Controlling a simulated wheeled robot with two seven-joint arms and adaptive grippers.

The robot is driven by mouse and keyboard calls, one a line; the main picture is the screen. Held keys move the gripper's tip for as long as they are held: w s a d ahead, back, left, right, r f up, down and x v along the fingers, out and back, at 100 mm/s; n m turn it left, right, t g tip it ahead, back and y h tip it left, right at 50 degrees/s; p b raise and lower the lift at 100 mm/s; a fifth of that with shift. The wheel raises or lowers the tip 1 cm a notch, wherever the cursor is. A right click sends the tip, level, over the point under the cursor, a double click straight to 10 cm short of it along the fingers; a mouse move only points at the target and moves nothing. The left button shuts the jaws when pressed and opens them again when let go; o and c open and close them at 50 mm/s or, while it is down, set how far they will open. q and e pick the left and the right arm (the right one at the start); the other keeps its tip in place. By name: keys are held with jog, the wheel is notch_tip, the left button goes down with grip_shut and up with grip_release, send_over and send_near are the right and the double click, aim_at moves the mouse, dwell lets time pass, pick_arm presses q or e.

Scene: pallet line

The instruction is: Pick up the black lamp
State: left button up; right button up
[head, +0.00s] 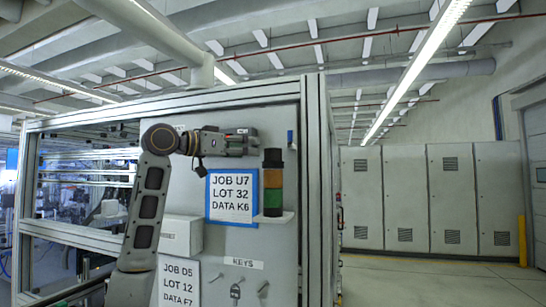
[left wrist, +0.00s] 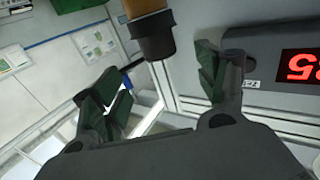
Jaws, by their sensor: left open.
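The black lamp (head: 273,158) is the top segment of an upright stack, above an orange segment (head: 273,178) and a green segment (head: 273,203). The stack stands on a small white shelf on the panel. My left gripper (head: 248,141) is open and empty, just left of and slightly above the black lamp. In the left wrist view the black lamp (left wrist: 153,36) shows upside down, attached to the orange segment (left wrist: 138,6). It lies beyond the fingertips of my left gripper (left wrist: 156,78), sideways between them, with no contact visible. My right gripper is not in view.
The left wrist view shows a red display (left wrist: 301,65). Open floor (head: 430,285) lies to the right.

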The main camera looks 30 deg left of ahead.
aim_at(266, 150)
pick_arm(q)
jog(key=shift+p+x, duration=0.4)
jog(key=shift+x, duration=1.6)
jog(key=shift+p+x, duration=0.5)
jog(key=shift+x, duration=0.55)
jog(key=shift+p+x, duration=0.5)
jog(key=shift+x, duration=1.05)
jog(key=shift+f, duration=0.1)
jog(key=c, duration=1.1)
